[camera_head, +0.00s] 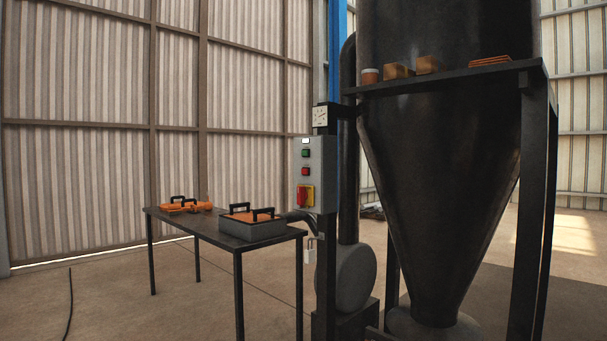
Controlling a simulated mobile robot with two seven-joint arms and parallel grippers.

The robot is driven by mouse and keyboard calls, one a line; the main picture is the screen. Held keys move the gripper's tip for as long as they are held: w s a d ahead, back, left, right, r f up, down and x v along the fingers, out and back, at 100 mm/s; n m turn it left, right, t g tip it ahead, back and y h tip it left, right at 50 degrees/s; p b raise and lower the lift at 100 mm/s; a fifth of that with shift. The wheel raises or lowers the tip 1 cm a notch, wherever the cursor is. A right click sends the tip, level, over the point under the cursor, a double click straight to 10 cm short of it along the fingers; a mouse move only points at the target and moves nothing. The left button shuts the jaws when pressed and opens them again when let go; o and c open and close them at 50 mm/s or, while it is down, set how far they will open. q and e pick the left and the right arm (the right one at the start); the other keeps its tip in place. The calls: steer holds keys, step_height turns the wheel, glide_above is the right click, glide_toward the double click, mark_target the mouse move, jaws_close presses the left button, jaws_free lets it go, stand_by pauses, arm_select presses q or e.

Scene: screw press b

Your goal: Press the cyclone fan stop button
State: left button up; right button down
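A grey control box (329,175) is mounted on a dark post left of the large black cyclone cone (440,180). On its front face are a small white label or lamp (305,141) at the top, a green button (306,153) below it, and a red button (305,171) under the green one. A red and yellow rotary switch (306,196) sits at the bottom of the box. Any lettering is too small to read. Neither of my grippers shows in the head view, and nothing covers the buttons.
A gauge (320,116) sits above the box. A shelf (450,77) with small items crosses the cone. A blower housing (356,280) stands below. Floor at front left is mostly clear, with a cable (70,305).

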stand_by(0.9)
arm_select(q)
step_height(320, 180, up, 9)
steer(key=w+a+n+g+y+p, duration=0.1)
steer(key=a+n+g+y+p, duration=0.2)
steer(key=p, duration=2.3)
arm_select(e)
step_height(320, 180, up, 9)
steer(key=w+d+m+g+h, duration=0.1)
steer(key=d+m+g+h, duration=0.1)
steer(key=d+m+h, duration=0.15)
arm_select(q)
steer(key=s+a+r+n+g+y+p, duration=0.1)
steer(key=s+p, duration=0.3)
steer(key=p, duration=0.8)
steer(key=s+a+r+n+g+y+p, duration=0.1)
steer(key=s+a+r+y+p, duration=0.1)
steer(key=p, duration=1.1)
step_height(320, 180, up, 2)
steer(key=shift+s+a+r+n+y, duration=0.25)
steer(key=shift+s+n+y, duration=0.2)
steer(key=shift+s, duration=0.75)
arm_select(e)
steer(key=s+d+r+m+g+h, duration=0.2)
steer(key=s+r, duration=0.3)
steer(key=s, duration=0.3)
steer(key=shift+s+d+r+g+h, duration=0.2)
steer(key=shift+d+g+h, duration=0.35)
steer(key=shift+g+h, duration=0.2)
